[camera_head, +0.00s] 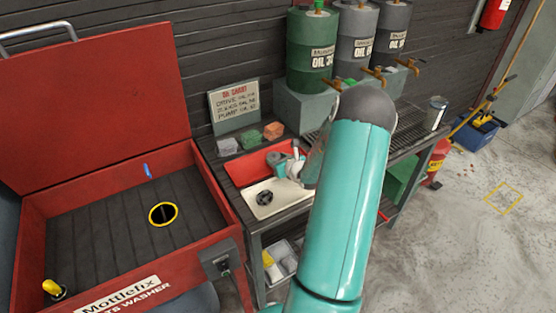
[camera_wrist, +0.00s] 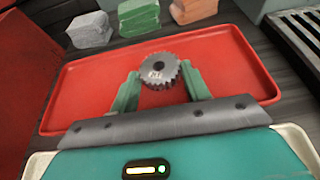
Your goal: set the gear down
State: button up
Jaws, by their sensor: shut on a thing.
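The grey toothed gear (camera_wrist: 158,62) is held between my gripper's green fingers (camera_wrist: 160,76) in the wrist view. The gear has a small mark on its face. It shows over the red tray (camera_wrist: 85,95); whether it touches the tray floor I cannot tell. In the camera_head view my gripper (camera_head: 281,161) is over the right part of the red tray (camera_head: 240,172), and the gear is hard to make out there. The cream tray (camera_head: 285,203) in front holds a dark round part (camera_head: 264,198).
Grey, green and orange blocks (camera_head: 250,139) line the bench behind the red tray. A sign (camera_head: 235,107) and oil drums (camera_head: 312,50) stand behind. The open red parts washer (camera_head: 120,215) is at left. A slatted grate (camera_wrist: 300,32) lies right of the tray.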

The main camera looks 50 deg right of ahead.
jog(key=shift+f, duration=0.1)
jog(key=o, duration=1.1)
jog(key=shift+f, duration=0.1)
jog(key=shift+o, duration=0.2)
